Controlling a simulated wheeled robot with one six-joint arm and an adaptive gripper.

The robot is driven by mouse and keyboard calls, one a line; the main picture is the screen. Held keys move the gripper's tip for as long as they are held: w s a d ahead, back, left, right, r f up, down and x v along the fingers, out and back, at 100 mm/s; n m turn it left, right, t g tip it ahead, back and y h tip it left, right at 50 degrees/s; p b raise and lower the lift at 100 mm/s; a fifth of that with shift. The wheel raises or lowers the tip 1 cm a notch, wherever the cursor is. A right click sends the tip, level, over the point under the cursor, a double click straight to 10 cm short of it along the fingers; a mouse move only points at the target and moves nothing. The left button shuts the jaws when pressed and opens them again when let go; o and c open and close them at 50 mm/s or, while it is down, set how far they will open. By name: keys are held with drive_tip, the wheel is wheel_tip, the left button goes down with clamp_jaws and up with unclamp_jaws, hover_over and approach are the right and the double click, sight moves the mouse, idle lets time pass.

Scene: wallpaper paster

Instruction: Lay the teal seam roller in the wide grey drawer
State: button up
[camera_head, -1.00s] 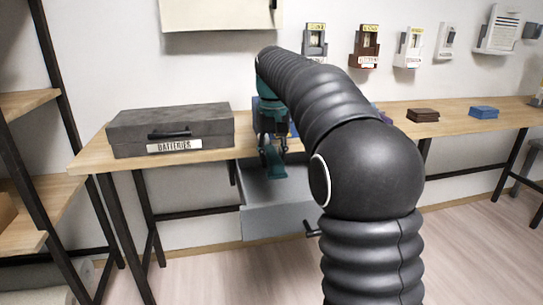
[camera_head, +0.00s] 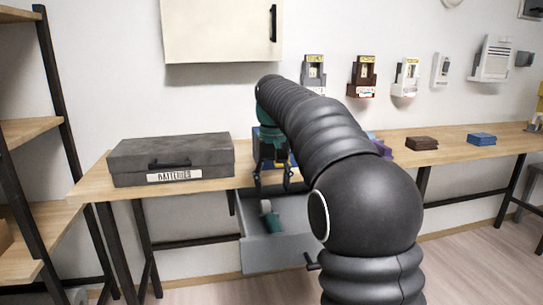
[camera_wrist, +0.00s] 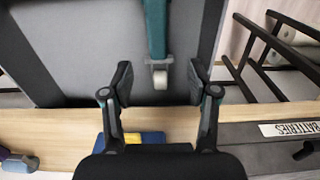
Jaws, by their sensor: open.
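The teal seam roller (camera_head: 270,217) lies inside the open wide grey drawer (camera_head: 280,248), which is pulled out below the table top. In the wrist view the roller's teal handle (camera_wrist: 155,28) and pale wheel (camera_wrist: 160,76) rest on the grey drawer floor (camera_wrist: 85,50). My gripper (camera_head: 272,188) is above the drawer, open and empty. In the wrist view its spread fingers (camera_wrist: 160,82) stand on either side of the pale wheel, apart from it.
A dark grey box labelled BATTERIES (camera_head: 172,158) stands on the wooden table left of my gripper. A blue and yellow item (camera_wrist: 145,138) lies on the table. Brown (camera_head: 421,143) and blue (camera_head: 481,139) stacks sit further right. A shelf rack (camera_head: 45,130) stands at the far left.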

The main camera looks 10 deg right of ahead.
wheel_tip(320, 180, up, 11)
drive_tip(key=p, duration=0.1)
drive_tip(key=shift+r, duration=0.15)
drive_tip(key=shift+s, duration=0.1)
drive_tip(key=s+f+t, duration=0.3)
drive_tip(key=s+f, duration=0.1)
drive_tip(key=s, duration=1.1)
drive_tip(key=s+f+t, duration=0.2)
drive_tip(key=s+f, duration=1.4)
drive_tip(key=f, duration=0.1)
drive_tip(key=shift+a+f, duration=0.15)
